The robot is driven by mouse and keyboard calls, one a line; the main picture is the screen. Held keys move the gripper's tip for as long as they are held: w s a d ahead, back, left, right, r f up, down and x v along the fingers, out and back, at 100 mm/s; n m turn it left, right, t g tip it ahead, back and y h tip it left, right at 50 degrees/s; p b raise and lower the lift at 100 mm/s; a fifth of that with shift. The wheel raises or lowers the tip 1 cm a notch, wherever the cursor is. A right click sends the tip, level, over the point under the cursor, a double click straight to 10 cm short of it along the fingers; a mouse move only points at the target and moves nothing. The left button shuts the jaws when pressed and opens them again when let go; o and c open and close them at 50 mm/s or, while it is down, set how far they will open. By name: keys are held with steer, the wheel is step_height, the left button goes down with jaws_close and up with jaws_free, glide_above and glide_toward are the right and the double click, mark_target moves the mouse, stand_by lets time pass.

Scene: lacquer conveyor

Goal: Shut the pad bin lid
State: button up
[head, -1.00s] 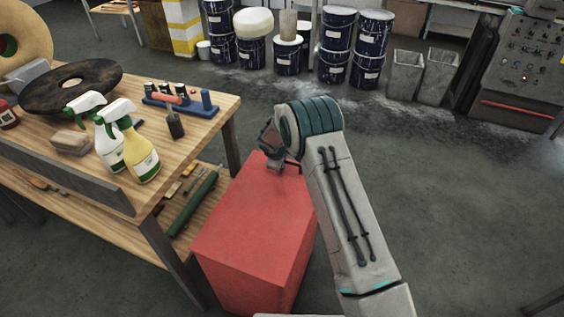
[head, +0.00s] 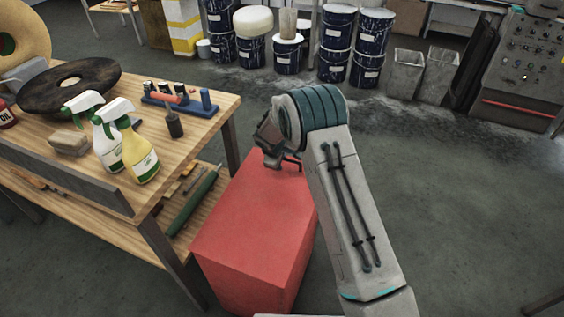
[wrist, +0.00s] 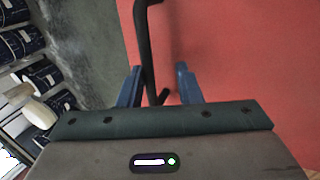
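The pad bin (head: 245,265) is a red box on the floor beside the workbench. Its flat red lid (head: 250,215) covers the top, and I see no gap at the near edges; the far edge is partly hidden by my arm. My gripper (head: 277,162) is at the far end of the lid. In the wrist view, my gripper (wrist: 158,88) has its two blue fingers apart. A black bar handle (wrist: 145,50) runs between them over the red surface. I cannot tell whether either finger touches it.
A wooden workbench (head: 205,125) stands close on the left, with spray bottles (head: 140,155) and a dark disc (head: 70,85) on it. Blue drums (head: 335,60) and grey bins (head: 405,72) stand at the back. The floor (head: 470,200) on the right is clear.

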steer(key=v, duration=1)
steer(key=shift+w+r, duration=0.25)
